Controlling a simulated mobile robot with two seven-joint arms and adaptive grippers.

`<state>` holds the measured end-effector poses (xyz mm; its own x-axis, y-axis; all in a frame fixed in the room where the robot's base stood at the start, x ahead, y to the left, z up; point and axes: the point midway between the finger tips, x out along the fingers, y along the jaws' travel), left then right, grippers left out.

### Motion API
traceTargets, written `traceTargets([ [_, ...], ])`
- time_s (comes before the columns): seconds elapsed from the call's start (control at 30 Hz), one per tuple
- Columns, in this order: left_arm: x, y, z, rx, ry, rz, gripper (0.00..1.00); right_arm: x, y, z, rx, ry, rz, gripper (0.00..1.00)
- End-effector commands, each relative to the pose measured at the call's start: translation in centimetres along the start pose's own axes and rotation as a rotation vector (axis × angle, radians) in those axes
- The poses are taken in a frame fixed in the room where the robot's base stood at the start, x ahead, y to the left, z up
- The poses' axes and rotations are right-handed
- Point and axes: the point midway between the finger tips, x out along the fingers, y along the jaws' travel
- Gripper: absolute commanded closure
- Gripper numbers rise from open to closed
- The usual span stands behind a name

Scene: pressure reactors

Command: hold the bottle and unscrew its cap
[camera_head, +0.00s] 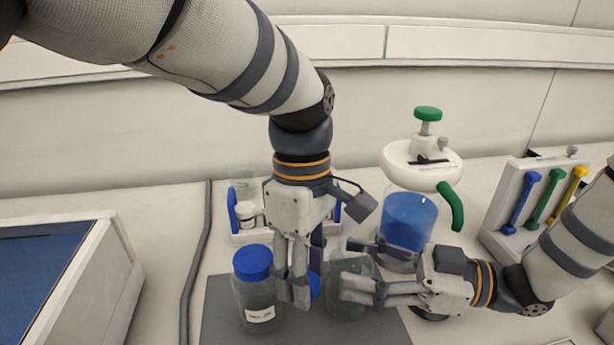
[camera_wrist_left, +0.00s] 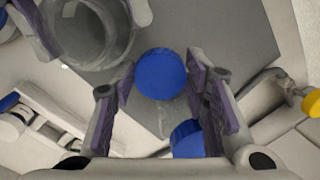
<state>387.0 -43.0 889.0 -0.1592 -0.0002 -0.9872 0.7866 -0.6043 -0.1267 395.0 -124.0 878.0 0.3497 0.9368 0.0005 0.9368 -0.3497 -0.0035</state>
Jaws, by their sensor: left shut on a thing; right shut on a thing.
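The left gripper (camera_head: 300,292) points down and is shut on a blue cap (camera_head: 315,285). In the left wrist view the cap (camera_wrist_left: 162,73) sits between the fingertips of this gripper (camera_wrist_left: 160,85). The right gripper (camera_head: 358,272) comes in from the right and is shut around a clear glass bottle (camera_head: 347,303). In the left wrist view this bottle (camera_wrist_left: 88,35) shows a round, open mouth with no cap on it. The cap is beside the bottle and apart from it. The fingers hide part of cap and bottle.
A second glass bottle (camera_head: 259,305) with a blue cap stands left of the left gripper on the dark mat (camera_head: 220,325). A reactor vessel (camera_head: 405,220) with blue liquid stands behind the right gripper. A rack (camera_head: 510,205) with coloured handles is at right, a blue-screened device (camera_head: 90,270) at left.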

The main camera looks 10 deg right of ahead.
Motion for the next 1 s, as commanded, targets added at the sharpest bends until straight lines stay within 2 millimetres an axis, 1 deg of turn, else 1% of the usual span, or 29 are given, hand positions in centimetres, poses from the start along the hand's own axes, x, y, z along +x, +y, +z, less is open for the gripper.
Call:
traceTargets([
  [0.1, -0.2, 0.0, 0.0, 0.0, 0.002, 0.003, 0.93, 0.0, 0.0, -0.3, -0.004, 0.003, 0.0, 1.0],
  [0.27, 0.1, 0.0, 0.0, 0.0, -0.001, -0.001, 0.93, 0.0, -0.1, 0.2, -0.001, 0.002, -0.001, 1.0],
  [0.3, 0.0, 0.0, 0.0, 0.0, 0.0, 0.0, 0.93, 0.0, -0.1, 0.2, -0.002, 0.001, -0.001, 0.37],
  [0.33, 0.0, 0.0, 0.0, 0.0, 0.0, 0.0, 0.93, 0.0, -0.1, 0.2, -0.002, 0.001, -0.001, 0.31],
  [0.37, 0.0, 0.0, 0.0, 0.0, 0.0, 0.001, 0.93, 0.0, -0.1, 0.1, -0.003, 0.001, -0.001, 0.26],
  [0.63, -0.1, 0.0, 0.0, 0.0, 0.0, 0.001, 0.93, 0.0, -0.1, 0.1, -0.003, 0.001, -0.001, 0.26],
  [0.7, -0.4, 0.0, 0.0, 0.0, 0.004, 0.005, 0.93, 0.0, -0.1, -0.5, -0.006, 0.003, 0.0, 0.26],
  [0.77, -0.4, 0.0, 0.0, 0.0, 0.004, 0.005, 0.93, -1.0, 0.0, -0.3, -0.006, 0.001, 0.002, 0.26],
  [0.87, -0.7, -0.1, 0.1, 0.0, 0.006, 0.008, 0.93, -3.5, 0.1, -0.3, -0.005, 0.001, 0.004, 0.26],
  [1.0, -1.0, -0.1, 0.1, 0.0, 0.01, 0.013, 0.93, -7.5, 0.0, -0.3, -0.006, 0.0, 0.003, 0.26],
])
